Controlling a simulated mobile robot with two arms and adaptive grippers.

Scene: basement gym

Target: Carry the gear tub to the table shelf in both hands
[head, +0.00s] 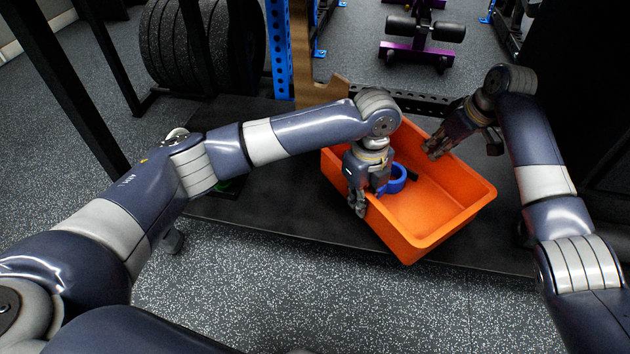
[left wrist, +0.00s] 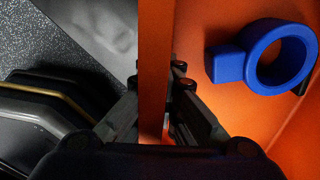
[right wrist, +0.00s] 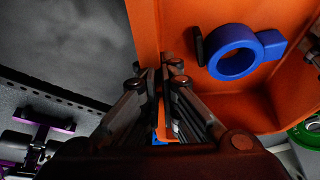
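The orange gear tub (head: 455,195) is in the middle right of the head view, open side up. A blue ring with a block-shaped tab (left wrist: 280,58) lies inside it; it also shows in the right wrist view (right wrist: 235,55). My left gripper (head: 362,200) has its fingers on either side of the tub's near left wall, pressed close to it in the left wrist view. My right gripper (head: 455,145) is at the opposite, far right wall; the right wrist view shows its fingers closed around that wall. The table shelf cannot be made out.
Black weight plates (head: 200,45) and a blue rack upright (head: 279,45) stand behind. A purple-framed bench (head: 420,45) is further back. Speckled floor in front is clear.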

